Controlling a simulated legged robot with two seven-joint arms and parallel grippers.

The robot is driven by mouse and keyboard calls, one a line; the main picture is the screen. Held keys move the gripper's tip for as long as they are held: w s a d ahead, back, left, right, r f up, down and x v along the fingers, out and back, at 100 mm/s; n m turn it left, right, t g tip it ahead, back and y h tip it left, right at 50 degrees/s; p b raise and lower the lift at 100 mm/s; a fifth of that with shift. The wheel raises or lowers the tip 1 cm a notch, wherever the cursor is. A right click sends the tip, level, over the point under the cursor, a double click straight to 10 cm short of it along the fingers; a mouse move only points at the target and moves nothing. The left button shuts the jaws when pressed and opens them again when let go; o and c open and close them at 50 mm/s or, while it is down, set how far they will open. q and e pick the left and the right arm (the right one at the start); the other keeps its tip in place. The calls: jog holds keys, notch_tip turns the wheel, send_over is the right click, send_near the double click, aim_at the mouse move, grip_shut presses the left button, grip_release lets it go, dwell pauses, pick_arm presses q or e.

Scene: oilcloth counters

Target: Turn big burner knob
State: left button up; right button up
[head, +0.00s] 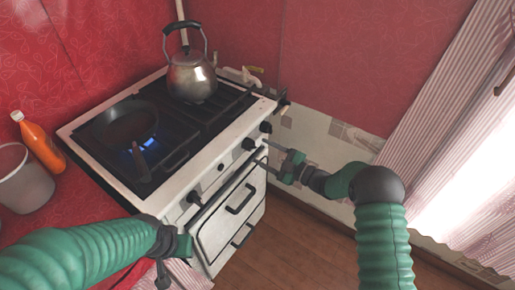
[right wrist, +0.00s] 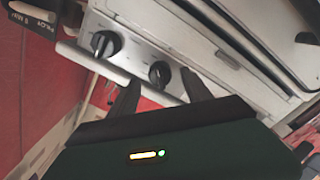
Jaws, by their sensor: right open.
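The white stove (head: 190,207) has several black knobs along its front panel. Knobs near my right gripper show at the panel's right end (head: 265,127) and just left of it (head: 248,144). My right gripper (head: 262,158) is open in front of the panel, fingers toward it. In the right wrist view, one black knob (right wrist: 160,74) appears between the two fingertips (right wrist: 158,88); contact cannot be told. Another knob (right wrist: 105,43) is farther left. No marking shows which knob is for the big burner. My left gripper (head: 172,255) is low at the stove's front left; its fingers are unclear.
A dark pan (head: 120,122) sits over a lit blue flame (head: 148,143). A metal kettle (head: 191,78) stands on a back burner. An oven handle (head: 241,198) juts out below the knobs. An orange bottle (head: 40,145) and white bucket (head: 25,183) are at left. Floor is clear at right.

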jog(key=p+v, duration=0.1)
jog(key=v, duration=1.2)
jog(key=shift+d, duration=0.3)
jog(key=w+d+r+m+t+h, duration=0.1)
jog(key=w+d+r+m+h, duration=0.1)
jog(key=d+m+h, duration=0.65)
jog(key=s+m+g+h, duration=0.2)
jog(key=s+m+h, duration=0.3)
jog(key=s+a+f+m+g+h, duration=0.1)
jog(key=s+a+m+g, duration=0.2)
jog(key=s, duration=0.8)
jog(key=s+a+f+m+g, duration=0.1)
jog(key=s+m+g, duration=0.25)
jog(key=s, duration=0.75)
notch_tip(320, 180, up, 15)
jog(key=p, duration=1.5)
jog(key=shift+d+p, duration=0.25)
jog(key=shift+p, duration=0.1)
